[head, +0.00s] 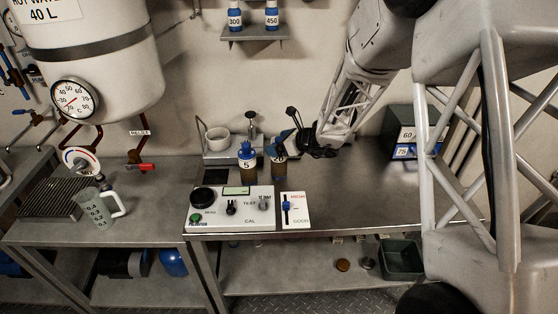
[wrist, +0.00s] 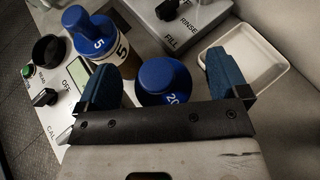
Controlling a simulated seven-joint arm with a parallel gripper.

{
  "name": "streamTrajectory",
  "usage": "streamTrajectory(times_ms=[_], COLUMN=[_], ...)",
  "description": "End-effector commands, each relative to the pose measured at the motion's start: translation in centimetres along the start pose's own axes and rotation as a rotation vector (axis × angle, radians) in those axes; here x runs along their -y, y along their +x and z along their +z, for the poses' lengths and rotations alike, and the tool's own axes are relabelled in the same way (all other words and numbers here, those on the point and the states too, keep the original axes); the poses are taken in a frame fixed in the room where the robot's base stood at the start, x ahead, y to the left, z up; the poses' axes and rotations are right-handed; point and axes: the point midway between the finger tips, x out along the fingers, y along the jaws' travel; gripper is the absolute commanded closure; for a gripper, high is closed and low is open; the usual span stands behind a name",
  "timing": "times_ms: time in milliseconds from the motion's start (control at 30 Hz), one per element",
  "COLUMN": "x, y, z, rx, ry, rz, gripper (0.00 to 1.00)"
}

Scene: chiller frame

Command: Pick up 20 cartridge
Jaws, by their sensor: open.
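The 20 cartridge (wrist: 165,78) has a blue cap marked 20 and shows between my fingers in the wrist view. In the head view the cartridge (head: 279,165) stands upright, with its cap partly hidden by my gripper (head: 288,140). My gripper (wrist: 166,82) is open, with one blue finger on each side of the cap. I cannot tell whether the fingers touch it. The 5 cartridge (head: 247,163), brown with a blue cap, stands close on the left; it also shows in the wrist view (wrist: 106,42), beside my left finger.
The control panel (head: 224,219) and a white card with a slider (head: 295,210) lie in front. A fill and rinse unit (wrist: 185,22) stands behind, with a white tray (wrist: 248,60) beside my right finger.

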Motion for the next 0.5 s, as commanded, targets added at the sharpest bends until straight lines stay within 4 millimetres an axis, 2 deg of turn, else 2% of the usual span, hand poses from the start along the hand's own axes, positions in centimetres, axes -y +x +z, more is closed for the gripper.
streamTrajectory(times_ms=[67, 500], x=[0.0, 0.0], y=[0.0, -0.01], z=[0.0, 0.0], rx=[0.0, 0.0], ry=[0.0, 0.0], rz=[0.0, 0.0], gripper=[0.1, 0.78])
